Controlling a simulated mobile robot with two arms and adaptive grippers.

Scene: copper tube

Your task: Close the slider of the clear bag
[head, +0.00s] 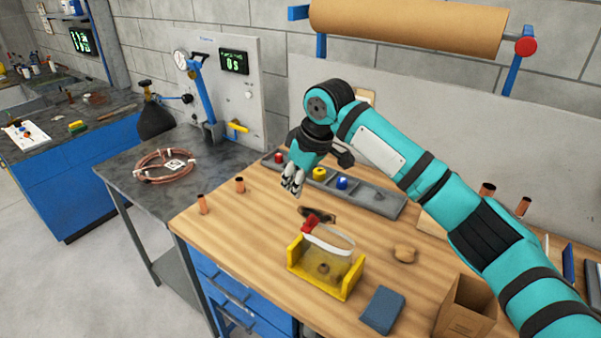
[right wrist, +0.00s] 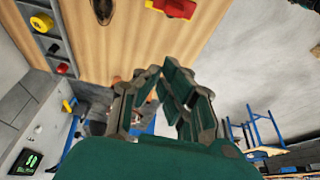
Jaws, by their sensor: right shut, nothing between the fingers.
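The clear bag (head: 326,262) stands upright in a yellow holder (head: 297,251) on the wooden bench. Its pale rim (head: 336,236) shows as a spread oval. The red slider (head: 311,222) sits at the left end of the rim; a red part, likely the slider (right wrist: 172,7), also shows at the top of the right wrist view. A small brown thing shows inside the bag. My right gripper (head: 292,187) is shut and empty, above the bench, behind and left of the slider and apart from it. The right wrist view shows its fingers (right wrist: 165,98) too. My left gripper is not in view.
A dark oval piece (head: 322,214) lies just behind the slider. A grey tray (head: 385,203) with coloured knobs runs along the back.

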